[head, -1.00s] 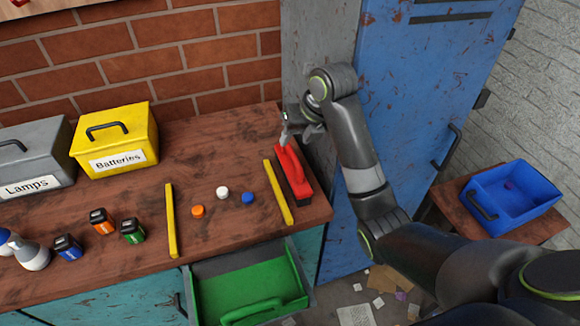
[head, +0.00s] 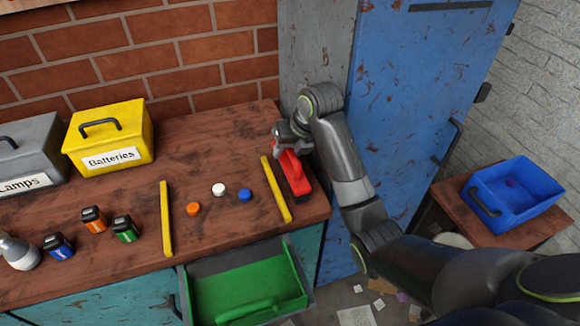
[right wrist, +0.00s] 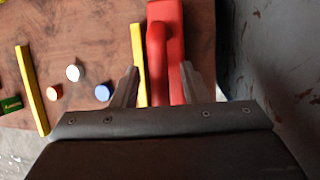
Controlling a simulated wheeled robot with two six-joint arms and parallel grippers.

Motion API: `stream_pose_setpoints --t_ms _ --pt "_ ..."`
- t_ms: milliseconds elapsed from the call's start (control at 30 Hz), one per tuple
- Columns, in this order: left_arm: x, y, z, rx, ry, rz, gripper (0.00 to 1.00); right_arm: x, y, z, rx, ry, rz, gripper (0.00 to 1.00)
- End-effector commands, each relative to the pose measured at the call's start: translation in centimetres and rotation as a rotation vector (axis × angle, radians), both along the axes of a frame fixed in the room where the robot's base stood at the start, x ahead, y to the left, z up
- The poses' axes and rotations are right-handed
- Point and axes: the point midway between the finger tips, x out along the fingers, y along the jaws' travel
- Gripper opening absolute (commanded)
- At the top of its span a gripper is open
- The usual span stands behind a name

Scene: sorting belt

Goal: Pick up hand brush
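The hand brush (head: 299,182) is red with dark bristles beneath. It lies near the right end of the wooden workbench, beside a yellow bar. My right gripper (head: 285,146) is at the far end of the brush and partly covers it. In the right wrist view, the fingers of the right gripper (right wrist: 159,68) are apart, with the red handle of the brush (right wrist: 157,45) in line with the gap between them. I see no grip on the handle. My left gripper is not in view.
Two yellow bars (head: 166,220) flank orange, white and blue caps (head: 245,195) on the bench (head: 120,255). Batteries (head: 94,219), a yellow box (head: 130,141) and a grey box (head: 40,150) stand left. An open green drawer (head: 235,280) juts out below. A blue locker (head: 410,110) borders the right.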

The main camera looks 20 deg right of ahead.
Motion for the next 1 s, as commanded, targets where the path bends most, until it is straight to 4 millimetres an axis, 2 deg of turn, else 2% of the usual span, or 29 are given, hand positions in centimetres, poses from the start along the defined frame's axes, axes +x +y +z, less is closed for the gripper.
stream_pose_setpoints --t_ms 33,300,567,667,767,900,1000 --pt "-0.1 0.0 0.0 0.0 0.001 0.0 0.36 0.0 0.0 0.0 0.0 0.0 0.0 0.34" --pt "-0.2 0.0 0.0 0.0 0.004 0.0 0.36 0.0 0.0 0.0 0.0 0.0 0.0 0.0" --pt "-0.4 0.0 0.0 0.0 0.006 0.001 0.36 0.0 0.0 0.2 0.0 -0.001 0.0 0.0" --pt "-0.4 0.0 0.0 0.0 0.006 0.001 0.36 0.0 0.0 0.8 0.0 -0.002 0.0 0.0" --pt "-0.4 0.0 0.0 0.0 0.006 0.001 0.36 0.1 0.0 2.5 -0.001 -0.005 0.001 0.0" --pt "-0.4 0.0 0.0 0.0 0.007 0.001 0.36 0.1 0.0 5.8 -0.002 -0.008 0.001 0.0" --pt "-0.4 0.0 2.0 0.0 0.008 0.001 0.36 0.0 0.0 7.7 0.0 -0.001 0.0 0.0"
